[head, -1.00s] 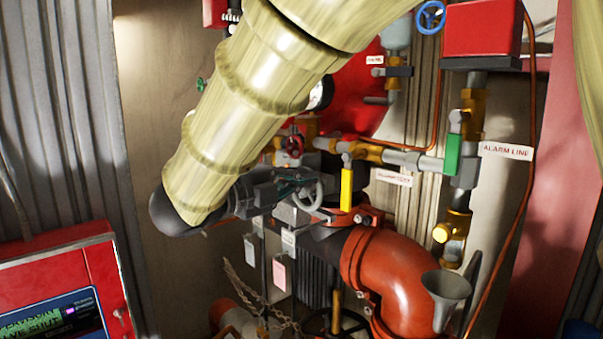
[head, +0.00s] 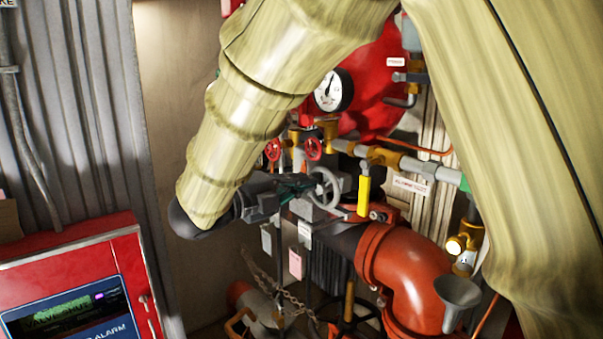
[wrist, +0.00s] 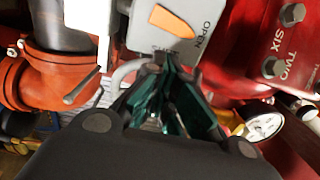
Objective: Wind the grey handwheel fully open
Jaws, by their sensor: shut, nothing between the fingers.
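The grey handwheel (head: 335,181) is upright in the middle of the head view, on a grey gearbox (head: 308,211) above the dark valve pipe. My gripper (head: 306,185) is shut and empty at the wheel's left side, its tips close to the rim. I cannot tell whether they touch it. In the wrist view the green-padded fingers (wrist: 165,75) are together beside a curved piece of the grey rim (wrist: 124,72). The gearbox top (wrist: 198,48) carries an orange pointer (wrist: 176,29) and the word OPEN. Most of the wheel is hidden in the wrist view.
Just right of the wheel stands a yellow lever (head: 364,195). Small red valve wheels (head: 314,149) and a gauge (head: 333,91) are behind. An orange elbow pipe (head: 405,262) and a grey funnel (head: 457,292) lie lower right. A red alarm panel (head: 80,250) stands left.

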